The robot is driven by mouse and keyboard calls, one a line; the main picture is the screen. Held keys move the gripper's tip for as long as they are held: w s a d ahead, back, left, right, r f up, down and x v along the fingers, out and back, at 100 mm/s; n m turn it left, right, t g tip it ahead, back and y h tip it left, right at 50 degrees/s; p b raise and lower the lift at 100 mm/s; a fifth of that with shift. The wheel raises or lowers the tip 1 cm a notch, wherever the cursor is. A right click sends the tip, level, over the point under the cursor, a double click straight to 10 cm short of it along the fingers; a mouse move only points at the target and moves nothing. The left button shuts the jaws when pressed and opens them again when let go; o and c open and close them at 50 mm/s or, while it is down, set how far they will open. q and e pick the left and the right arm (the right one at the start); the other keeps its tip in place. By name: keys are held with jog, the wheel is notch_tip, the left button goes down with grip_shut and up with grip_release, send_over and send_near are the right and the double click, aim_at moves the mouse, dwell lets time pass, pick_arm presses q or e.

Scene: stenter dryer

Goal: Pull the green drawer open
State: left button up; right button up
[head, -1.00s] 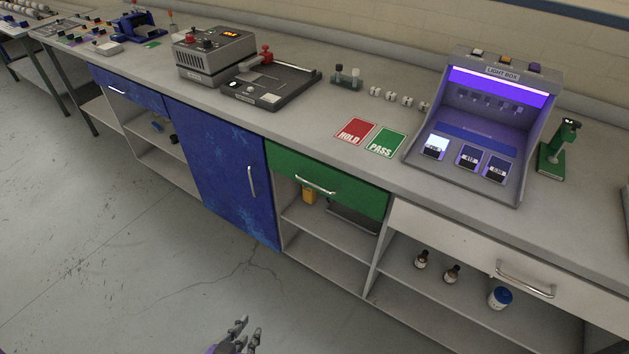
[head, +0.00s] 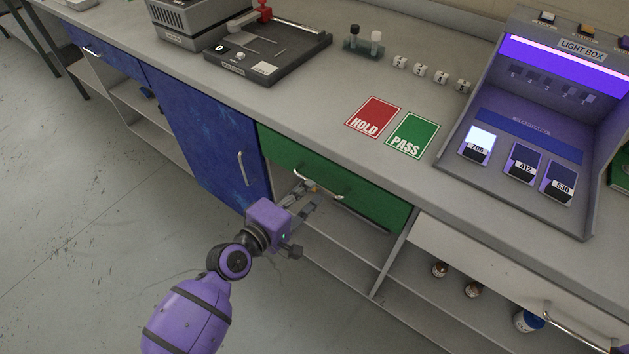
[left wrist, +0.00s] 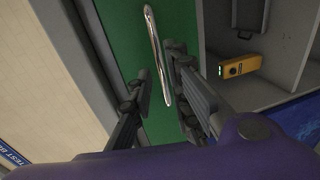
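The green drawer (head: 372,203) is under the worktop, its front looking flush with the cabinet. Its silver bar handle (head: 322,187) also shows in the left wrist view (left wrist: 155,50), running lengthwise up the picture. My left gripper (head: 309,193) is at the drawer front, by the left part of the handle. In the left wrist view my left gripper (left wrist: 160,68) is open, with one finger on each side of the handle's lower part. A gap shows between the fingers and the bar; whether the tips reach past it I cannot tell. My right gripper is out of view.
Below the drawer is an open shelf with a yellow device (left wrist: 240,66). A blue door (head: 207,130) is left of the drawer, a white drawer (head: 480,255) to its right. HOLD (head: 374,115) and PASS (head: 413,134) cards lie on the worktop (head: 330,110) above.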

pick_arm(q)
jog(key=shift+x, duration=2.2)
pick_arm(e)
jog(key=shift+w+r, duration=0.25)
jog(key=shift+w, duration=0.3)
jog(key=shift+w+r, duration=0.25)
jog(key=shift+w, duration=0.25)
pick_arm(q)
grip_shut()
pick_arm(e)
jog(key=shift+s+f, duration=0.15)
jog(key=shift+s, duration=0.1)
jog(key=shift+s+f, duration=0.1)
